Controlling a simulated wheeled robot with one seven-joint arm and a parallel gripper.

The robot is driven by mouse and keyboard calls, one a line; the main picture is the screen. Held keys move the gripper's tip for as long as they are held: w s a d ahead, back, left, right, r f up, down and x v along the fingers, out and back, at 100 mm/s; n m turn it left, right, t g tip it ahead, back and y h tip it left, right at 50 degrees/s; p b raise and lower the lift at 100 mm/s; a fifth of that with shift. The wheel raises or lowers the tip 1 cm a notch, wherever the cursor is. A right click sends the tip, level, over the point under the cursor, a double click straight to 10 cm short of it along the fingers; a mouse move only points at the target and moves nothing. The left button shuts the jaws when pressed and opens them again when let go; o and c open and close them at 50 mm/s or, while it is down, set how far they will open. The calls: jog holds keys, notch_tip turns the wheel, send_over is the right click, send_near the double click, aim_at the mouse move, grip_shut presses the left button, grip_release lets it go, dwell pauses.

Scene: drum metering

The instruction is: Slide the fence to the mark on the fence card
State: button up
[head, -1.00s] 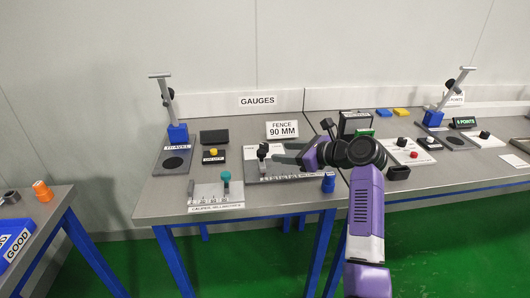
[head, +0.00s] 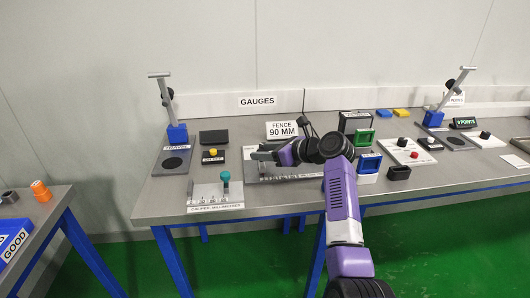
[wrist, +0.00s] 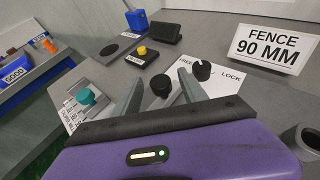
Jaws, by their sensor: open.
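The fence card (head: 282,130) reads FENCE 90 MM and stands behind the fence rig; it also shows in the wrist view (wrist: 270,48). The fence rig's grey base (head: 285,178) lies on the bench with a scale along its front, partly hidden by my arm. My gripper (head: 258,153) is open over the rig's left end. In the wrist view, a round black knob (wrist: 160,86) sits between my open fingers (wrist: 160,80); contact cannot be told. A second black knob (wrist: 202,70) stands on the white plate between FREE and LOCK. The fence's scale reading is hidden.
A caliper block with a teal knob (head: 225,180) is at the front left. A yellow button box (head: 213,155) and a dark block (head: 214,137) are behind it. Green (head: 363,138) and blue (head: 369,163) frames stand to the right of the rig.

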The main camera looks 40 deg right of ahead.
grip_shut()
dwell(1.4)
